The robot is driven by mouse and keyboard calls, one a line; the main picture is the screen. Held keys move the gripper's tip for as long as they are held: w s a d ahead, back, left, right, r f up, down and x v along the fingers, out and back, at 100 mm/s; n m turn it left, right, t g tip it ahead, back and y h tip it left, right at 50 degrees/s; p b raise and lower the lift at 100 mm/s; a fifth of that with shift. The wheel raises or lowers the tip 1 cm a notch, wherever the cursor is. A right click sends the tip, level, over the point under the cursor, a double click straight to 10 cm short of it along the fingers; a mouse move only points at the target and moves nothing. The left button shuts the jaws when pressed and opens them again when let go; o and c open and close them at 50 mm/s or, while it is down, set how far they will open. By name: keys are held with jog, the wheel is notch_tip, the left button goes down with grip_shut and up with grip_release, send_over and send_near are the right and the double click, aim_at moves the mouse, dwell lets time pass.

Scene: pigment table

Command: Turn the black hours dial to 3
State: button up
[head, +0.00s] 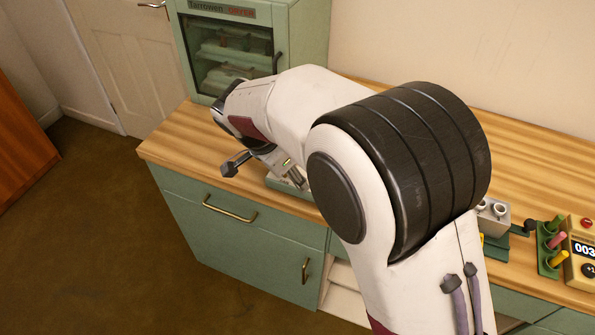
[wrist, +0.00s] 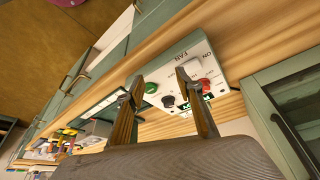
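In the wrist view a pale control panel (wrist: 222,84) carries a black dial (wrist: 168,101), which shows between my fingers. The number the dial points at is too small to read. My gripper (wrist: 160,77) is open and empty, its two fingers apart in front of the panel. I cannot tell how far the fingertips are from the dial, but they do not hold it. In the head view my arm covers much of the bench, and the dial is not visible.
A green knob (wrist: 151,88), a red knob (wrist: 206,86) and a white fan switch (wrist: 193,66) sit close around the dial. In the head view a green dryer cabinet (head: 283,14) stands behind my arm. Pigment tubes (head: 556,241) stand on the right; the bench's left end (head: 180,140) is clear.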

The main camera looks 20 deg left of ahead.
jog(key=shift+w+d, duration=0.1)
jog(key=w+d, duration=0.2)
jog(key=d, duration=0.1)
jog(key=w+d+m+g, duration=0.1)
jog(key=w+d, duration=0.1)
jog(key=d, duration=0.2)
jog(key=w+d+r+m, duration=0.1)
jog(key=w+d, duration=0.2)
jog(key=shift+d, duration=0.15)
jog(key=shift+w+a+r+n+g+y, duration=0.15)
jog(key=shift+w+r+n+y, duration=0.65)
jog(key=shift+n, duration=2.55)
jog(key=shift+w+a+r+n+g+y, duration=0.3)
jog(key=shift+n+y, duration=0.9)
jog(key=shift+n, duration=2.1)
jog(key=shift+w+d+r+n+g+y, duration=0.1)
jog(key=shift+w+r+n+y, duration=0.75)
jog(key=shift+n, duration=2.5)
jog(key=shift+s+f+y, duration=0.1)
jog(key=shift+f+y, duration=0.1)
jog(key=shift+y, duration=0.05)
